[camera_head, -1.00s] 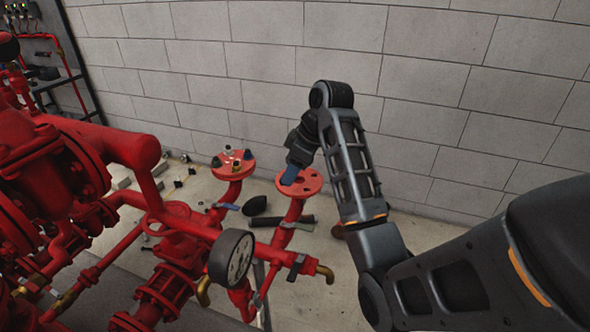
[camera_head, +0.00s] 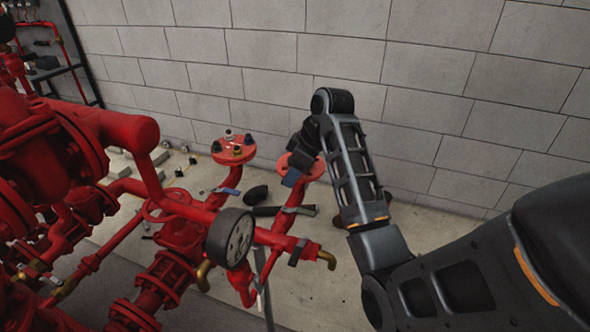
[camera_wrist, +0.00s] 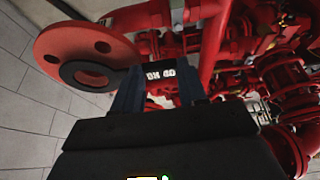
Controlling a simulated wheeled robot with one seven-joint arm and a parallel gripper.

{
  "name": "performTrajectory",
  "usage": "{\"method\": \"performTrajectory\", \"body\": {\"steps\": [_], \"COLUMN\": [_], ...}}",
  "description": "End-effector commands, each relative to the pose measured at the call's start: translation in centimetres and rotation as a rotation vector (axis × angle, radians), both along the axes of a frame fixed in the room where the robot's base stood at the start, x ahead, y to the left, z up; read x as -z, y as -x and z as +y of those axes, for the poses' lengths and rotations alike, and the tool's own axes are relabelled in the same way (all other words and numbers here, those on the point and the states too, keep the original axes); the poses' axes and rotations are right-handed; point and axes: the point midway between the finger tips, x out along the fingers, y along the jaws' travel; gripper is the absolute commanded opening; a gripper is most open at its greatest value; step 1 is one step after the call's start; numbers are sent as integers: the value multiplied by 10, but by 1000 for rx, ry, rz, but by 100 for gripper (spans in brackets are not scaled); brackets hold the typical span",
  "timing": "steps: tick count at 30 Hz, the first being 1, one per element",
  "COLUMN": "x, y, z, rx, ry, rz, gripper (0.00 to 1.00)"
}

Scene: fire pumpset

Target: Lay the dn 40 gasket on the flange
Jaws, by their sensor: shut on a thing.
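The black DN 40 gasket (camera_wrist: 90,76) is a flat ring with a tab marked in white letters, seen in the wrist view. My gripper (camera_wrist: 152,80) is shut on that tab. The ring overlaps the lower right of the round red flange (camera_wrist: 62,42) in that view, off-centre from it; I cannot tell whether they touch. The flange's bolt holes show beside the ring. In the head view my gripper (camera_head: 292,177) is at the near left edge of the flange (camera_head: 313,168), partly hiding it. The gasket cannot be made out there.
A second red flange (camera_head: 233,151) with several bolts on it stands to the left. A pressure gauge (camera_head: 231,238) and red pipework fill the left and front. A block wall (camera_head: 430,70) rises behind. Small loose parts lie on the floor.

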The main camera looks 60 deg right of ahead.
Motion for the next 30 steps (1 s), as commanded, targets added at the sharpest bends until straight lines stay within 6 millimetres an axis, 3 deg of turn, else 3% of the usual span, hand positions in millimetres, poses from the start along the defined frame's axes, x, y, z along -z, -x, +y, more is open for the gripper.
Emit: {"method": "performTrajectory", "body": {"steps": [30], "x": [7], "y": [0], "z": [0], "rx": [0], "ry": [-1], "rz": [1], "gripper": [12]}}
